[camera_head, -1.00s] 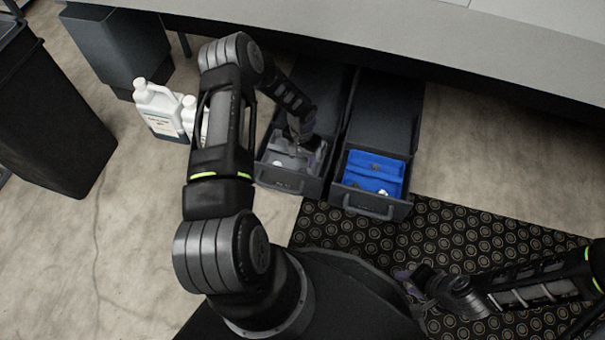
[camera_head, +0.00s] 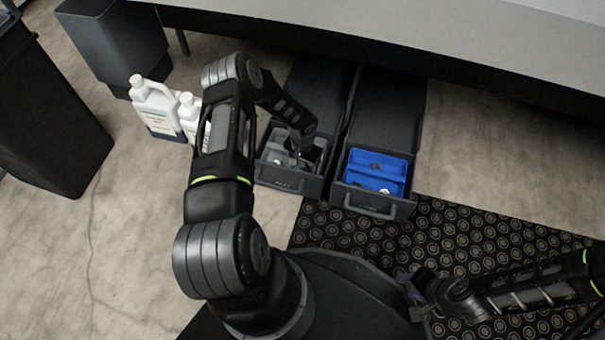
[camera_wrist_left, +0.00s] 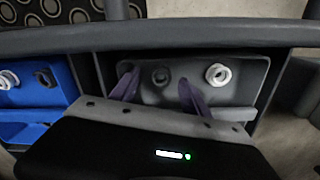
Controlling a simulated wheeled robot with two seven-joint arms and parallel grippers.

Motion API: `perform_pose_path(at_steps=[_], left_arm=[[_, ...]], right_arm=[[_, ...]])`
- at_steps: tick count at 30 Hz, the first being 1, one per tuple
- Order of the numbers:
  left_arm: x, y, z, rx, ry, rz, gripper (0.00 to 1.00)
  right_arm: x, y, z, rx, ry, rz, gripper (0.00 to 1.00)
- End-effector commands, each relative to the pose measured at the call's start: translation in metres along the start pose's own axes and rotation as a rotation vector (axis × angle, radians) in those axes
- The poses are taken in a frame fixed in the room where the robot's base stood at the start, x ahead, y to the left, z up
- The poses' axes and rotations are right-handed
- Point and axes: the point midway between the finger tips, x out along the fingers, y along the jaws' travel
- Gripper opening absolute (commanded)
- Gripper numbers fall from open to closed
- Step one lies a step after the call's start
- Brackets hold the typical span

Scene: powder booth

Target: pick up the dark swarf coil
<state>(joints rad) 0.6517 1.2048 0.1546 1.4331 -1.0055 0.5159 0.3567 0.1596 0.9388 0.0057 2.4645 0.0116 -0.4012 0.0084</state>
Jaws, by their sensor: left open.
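A second dark ring (camera_wrist_left: 45,78) lies in the blue tray (camera_wrist_left: 62,95). My right gripper (camera_head: 414,284) is low at the right, away from the drawers.
The right drawer (camera_head: 372,203) stands open beside the left one and holds the blue tray. White jugs (camera_head: 160,110) stand on the floor left of my left arm. A dark bin (camera_head: 50,120) is farther left. The bench edge (camera_head: 400,62) overhangs the drawers.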

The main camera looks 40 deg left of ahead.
Motion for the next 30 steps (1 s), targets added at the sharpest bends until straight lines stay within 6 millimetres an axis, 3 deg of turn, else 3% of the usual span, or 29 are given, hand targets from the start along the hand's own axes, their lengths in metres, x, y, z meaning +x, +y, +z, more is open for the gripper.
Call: perform_pose_path(at_steps=[3,21,30], left_arm=[[0.0098,-0.0006,-0.0007,-0.001,0.002,-0.001,0.54],[0.0088,-0.0006,-0.0007,0.000,0.002,-0.001,0.54],[0.0088,-0.0006,-0.0007,0.000,0.002,-0.001,0.30]], right_arm=[[0.0053,0.0015,-0.0008,0.000,0.004,0.000,0.36],[0.0040,0.0011,-0.0009,0.000,0.004,0.000,0.36],[0.0040,0.0011,-0.0009,0.000,0.004,0.000,0.36]])
